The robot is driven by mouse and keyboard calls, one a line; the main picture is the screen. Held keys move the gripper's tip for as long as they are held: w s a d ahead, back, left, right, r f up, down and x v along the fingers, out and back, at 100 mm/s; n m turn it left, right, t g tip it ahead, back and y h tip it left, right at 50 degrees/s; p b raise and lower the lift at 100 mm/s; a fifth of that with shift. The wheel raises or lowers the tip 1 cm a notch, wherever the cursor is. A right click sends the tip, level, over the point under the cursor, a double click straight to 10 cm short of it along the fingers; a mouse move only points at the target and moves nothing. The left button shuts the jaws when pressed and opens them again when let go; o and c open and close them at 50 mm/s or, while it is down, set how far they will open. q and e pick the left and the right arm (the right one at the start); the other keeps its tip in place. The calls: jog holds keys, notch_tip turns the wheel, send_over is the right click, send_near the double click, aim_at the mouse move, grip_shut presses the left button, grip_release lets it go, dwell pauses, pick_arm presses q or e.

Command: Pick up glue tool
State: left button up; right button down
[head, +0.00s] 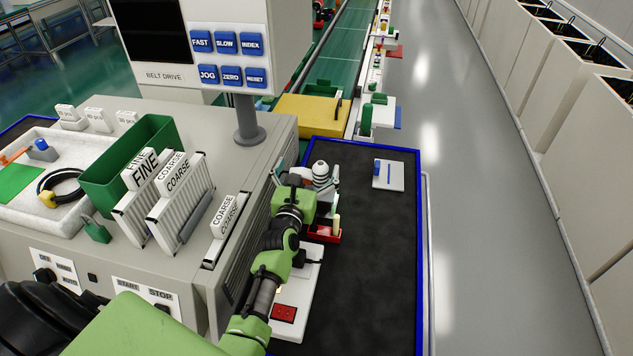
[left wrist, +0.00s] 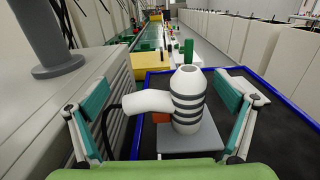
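The glue tool appears to be a white rounded body with dark grey bands and a side stub, seen upright in the left wrist view (left wrist: 188,98) on a grey plate (left wrist: 190,141). A dark cable runs from its stub. In the head view the tool (head: 321,171) shows just beyond my left gripper (head: 304,180), partly hidden by it. My left gripper's teal fingers are spread wide, one on each side of the tool, with gaps to it. It holds nothing. My right gripper is not in view.
The dark mat with blue edging (head: 375,260) is mostly clear on the right. A red tray (head: 324,238) and a white device with a red pad (head: 293,313) lie near my left arm. The grey machine cabinet (head: 250,200) stands close on the left. A yellow block (head: 310,114) is behind.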

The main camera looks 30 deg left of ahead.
pick_arm(q)
jog(key=c, duration=1)
jog(key=shift+r, duration=0.15)
